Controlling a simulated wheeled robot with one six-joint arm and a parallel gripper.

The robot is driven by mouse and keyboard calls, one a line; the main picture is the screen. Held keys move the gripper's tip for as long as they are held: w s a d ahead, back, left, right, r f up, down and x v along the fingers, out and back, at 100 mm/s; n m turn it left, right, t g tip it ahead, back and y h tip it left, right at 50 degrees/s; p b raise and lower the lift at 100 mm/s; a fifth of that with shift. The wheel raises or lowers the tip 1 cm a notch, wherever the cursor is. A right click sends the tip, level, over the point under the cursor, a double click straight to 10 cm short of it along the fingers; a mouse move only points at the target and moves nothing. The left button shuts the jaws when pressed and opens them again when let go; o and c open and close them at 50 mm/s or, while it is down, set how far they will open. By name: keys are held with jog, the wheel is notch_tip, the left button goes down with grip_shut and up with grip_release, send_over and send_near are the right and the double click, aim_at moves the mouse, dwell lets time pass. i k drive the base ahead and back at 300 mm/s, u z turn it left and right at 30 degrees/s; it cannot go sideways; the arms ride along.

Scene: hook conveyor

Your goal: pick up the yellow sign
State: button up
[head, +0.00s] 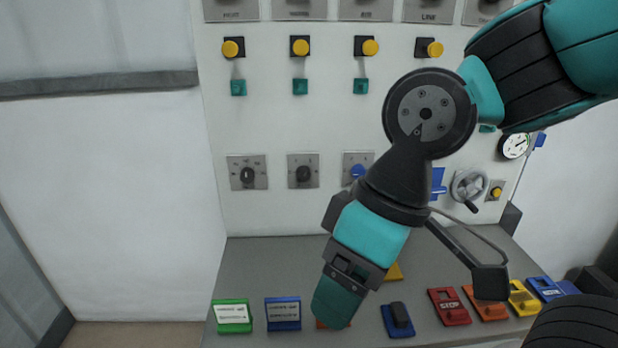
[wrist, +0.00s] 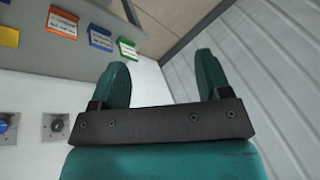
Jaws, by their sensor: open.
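Two yellow pieces show in the head view, and I cannot tell for sure which is the yellow sign. One is a small yellow piece (head: 394,271) on the grey shelf, partly hidden behind my gripper. The other is a yellow plate (head: 523,299) in the row at the right. In the wrist view a yellow piece (wrist: 8,36) is cut off at the left edge. My gripper (head: 335,303) points down over the shelf, left of both. In the wrist view my gripper (wrist: 163,75) has its teal fingers apart with nothing between them.
The grey shelf (head: 260,262) also holds a green sign (head: 233,315), a blue sign (head: 283,313), a mostly hidden orange sign, a black piece on blue (head: 398,320), a red STOP sign (head: 449,306) and an orange plate (head: 484,303). A control panel with knobs and a handwheel (head: 468,187) rises behind.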

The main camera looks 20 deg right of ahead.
aim_at(523, 303)
jog(key=z, duration=1.75)
jog(key=k, duration=0.35)
jog(key=u, duration=0.15)
jog(key=i, duration=0.9)
jog(key=z, duration=0.75)
